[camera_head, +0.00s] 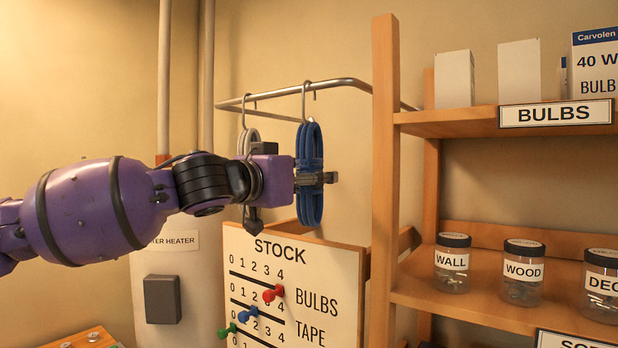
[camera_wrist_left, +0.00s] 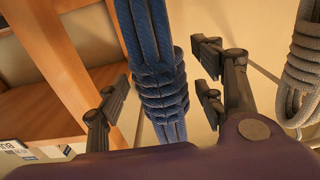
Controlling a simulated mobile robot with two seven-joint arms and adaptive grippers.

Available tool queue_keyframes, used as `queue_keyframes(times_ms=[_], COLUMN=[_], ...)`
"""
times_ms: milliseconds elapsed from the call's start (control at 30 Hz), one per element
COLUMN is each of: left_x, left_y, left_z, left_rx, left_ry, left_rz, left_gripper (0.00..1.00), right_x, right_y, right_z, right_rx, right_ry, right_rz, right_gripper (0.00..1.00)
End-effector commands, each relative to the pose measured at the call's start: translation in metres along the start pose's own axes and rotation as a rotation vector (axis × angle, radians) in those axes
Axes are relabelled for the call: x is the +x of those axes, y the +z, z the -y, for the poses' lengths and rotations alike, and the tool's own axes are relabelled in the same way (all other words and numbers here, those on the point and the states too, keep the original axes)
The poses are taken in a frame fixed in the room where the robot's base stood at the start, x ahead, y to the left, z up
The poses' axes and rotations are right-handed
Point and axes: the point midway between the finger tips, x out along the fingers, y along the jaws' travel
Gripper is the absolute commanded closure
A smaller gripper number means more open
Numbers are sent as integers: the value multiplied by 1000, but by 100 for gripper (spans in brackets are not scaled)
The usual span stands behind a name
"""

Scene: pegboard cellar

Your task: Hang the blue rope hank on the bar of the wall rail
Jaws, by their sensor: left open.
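The blue rope hank (camera_head: 309,150) hangs upright below the bar of the wall rail (camera_head: 342,81), with a metal S-hook (camera_head: 304,98) at its top looped over the bar. My left gripper (camera_head: 320,179) is level with the hank's middle. In the left wrist view the hank (camera_wrist_left: 160,88) passes between its two spread fingers; the gripper is open, with a gap showing on the right side. The far finger is partly hidden behind the hank in the head view. My right gripper is out of view.
A grey rope hank (camera_head: 246,138) hangs on the rail to the left, close behind my gripper. The wooden shelf post (camera_head: 385,190) stands close on the right. A stock board (camera_head: 300,262) is below. Jars and boxes stand on the shelves. The wall above the rail is clear.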

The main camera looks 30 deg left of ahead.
Motion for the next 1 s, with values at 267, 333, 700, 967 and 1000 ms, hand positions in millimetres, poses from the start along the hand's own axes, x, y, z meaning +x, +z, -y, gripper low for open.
queue_keyframes(times_ms=[267, 333, 700, 967, 1000], left_x=[-3, -8, -59, -104, -108], left_y=[1, 1, 1, 0, 0], left_z=[-1, -2, 0, 0, 0], left_rx=[-5, -7, -6, -2, -2], left_ry=[2, 2, 2, 1, 1], left_rz=[1, 0, 0, -1, 0], left_gripper=[38, 38, 38, 38, 38], right_x=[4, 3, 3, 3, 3], right_y=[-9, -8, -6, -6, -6], right_z=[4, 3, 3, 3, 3], right_rx=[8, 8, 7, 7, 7], right_ry=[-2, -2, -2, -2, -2], right_rz=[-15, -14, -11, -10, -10], right_gripper=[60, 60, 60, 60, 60])
